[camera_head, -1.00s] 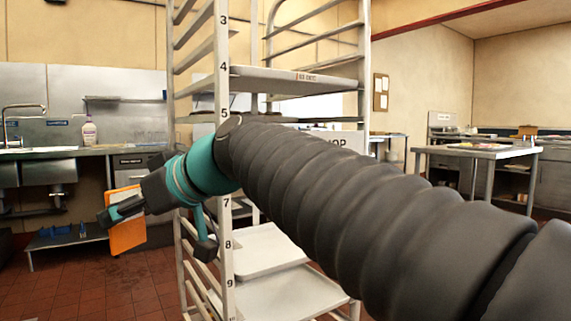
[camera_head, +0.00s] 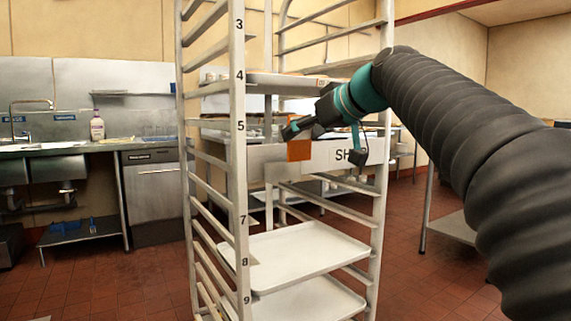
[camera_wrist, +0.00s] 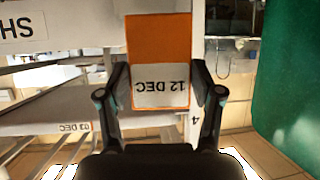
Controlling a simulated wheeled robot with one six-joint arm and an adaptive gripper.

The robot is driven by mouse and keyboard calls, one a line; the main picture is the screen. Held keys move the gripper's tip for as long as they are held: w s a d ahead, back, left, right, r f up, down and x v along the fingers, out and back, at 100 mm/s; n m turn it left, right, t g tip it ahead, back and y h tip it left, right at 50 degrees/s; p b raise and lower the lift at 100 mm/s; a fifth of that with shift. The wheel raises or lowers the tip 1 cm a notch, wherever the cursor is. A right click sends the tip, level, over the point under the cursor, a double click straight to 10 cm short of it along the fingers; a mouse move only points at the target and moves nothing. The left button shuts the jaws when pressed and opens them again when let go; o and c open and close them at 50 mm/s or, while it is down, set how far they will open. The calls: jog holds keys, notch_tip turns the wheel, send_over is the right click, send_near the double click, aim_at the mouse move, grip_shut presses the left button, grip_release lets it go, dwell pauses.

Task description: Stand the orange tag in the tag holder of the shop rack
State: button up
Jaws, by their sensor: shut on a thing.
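My gripper (camera_head: 294,131) is shut on the orange tag (camera_head: 299,151), level with the front of the shop rack (camera_head: 239,185). In the wrist view the fingers (camera_wrist: 160,90) hold the tag (camera_wrist: 147,42) from both sides, over its white label, which reads "12 DEC" upside down. The tag's orange part runs out beyond the fingers.
Trays on the rack include a white tray (camera_head: 300,257) low down and an upper tray (camera_head: 285,83) just above my gripper. The rack's numbered left post stands close left of the tag. A sink counter (camera_head: 70,150) is at far left. Red floor lies open on both sides.

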jog(key=w+d+r+m+h+p, duration=0.1)
jog(key=w+d+r+p, duration=0.2)
jog(key=w+d+r, duration=0.45)
jog(key=shift+t, duration=0.4)
jog(key=a+f, duration=0.2)
jog(key=a, duration=0.2)
jog(key=a+f+b, duration=0.1)
jog(key=a+f, duration=0.4)
jog(key=a, duration=0.2)
jog(key=shift+s+a+f+b, duration=0.2)
jog(key=shift+a+f+b, duration=0.05)
jog(key=shift+a+b, duration=0.05)
jog(key=shift+f+b, duration=0.55)
jog(key=shift+f, duration=1.45)
jog(key=shift+f+b, duration=0.4)
jog(key=shift+f, duration=0.25)
jog(key=o, duration=1.2)
